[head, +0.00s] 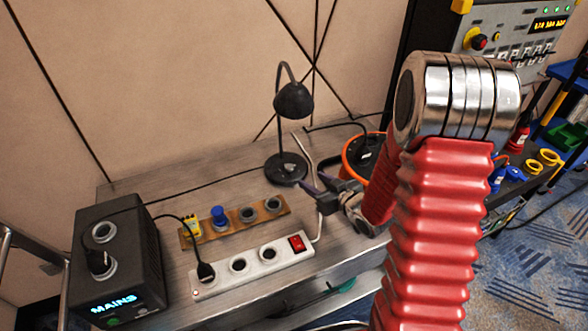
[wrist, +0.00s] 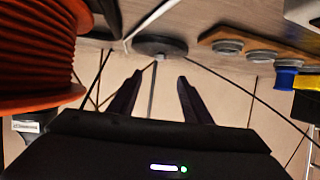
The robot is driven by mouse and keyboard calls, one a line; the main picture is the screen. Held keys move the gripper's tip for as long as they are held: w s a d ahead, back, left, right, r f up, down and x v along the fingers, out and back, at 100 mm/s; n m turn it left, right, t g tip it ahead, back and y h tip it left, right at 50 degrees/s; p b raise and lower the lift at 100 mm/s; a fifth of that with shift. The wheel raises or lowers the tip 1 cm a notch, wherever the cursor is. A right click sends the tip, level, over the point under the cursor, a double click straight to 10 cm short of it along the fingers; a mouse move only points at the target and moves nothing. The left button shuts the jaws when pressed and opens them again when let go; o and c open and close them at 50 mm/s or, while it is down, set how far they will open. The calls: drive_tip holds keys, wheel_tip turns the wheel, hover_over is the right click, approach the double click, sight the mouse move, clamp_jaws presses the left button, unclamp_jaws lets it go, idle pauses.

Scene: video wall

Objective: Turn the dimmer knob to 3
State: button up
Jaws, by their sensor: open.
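No knob in view is clearly marked as the dimmer or shows a 3. A red knob-like control (head: 479,42) sits on the grey rack panel (head: 530,48) at the upper right of the head view; I cannot tell its function. My gripper (head: 312,186) is over the bench, near the base of the black lamp (head: 292,102), with empty jaws. In the wrist view my gripper (wrist: 160,79) has its two dark fingers apart with nothing between them. The lamp base (wrist: 159,46) shows beyond the fingertips. My arm hides part of the bench's right side.
A black box (head: 118,255) reading MAINS stands at the bench's left. A wooden strip (head: 234,228) holds round sockets with blue and yellow plugs. A white power strip (head: 255,266) with a red switch lies in front. An orange cable reel (wrist: 38,55) is close to my gripper.

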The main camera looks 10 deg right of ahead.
sight(291, 167)
drive_tip(key=x, duration=1.3)
drive_tip(key=shift+w+a+f, duration=0.1)
drive_tip(key=shift+w+f, duration=0.1)
drive_tip(key=shift+w, duration=0.1)
drive_tip(key=shift+c, duration=0.7)
drive_tip(key=c, duration=0.9)
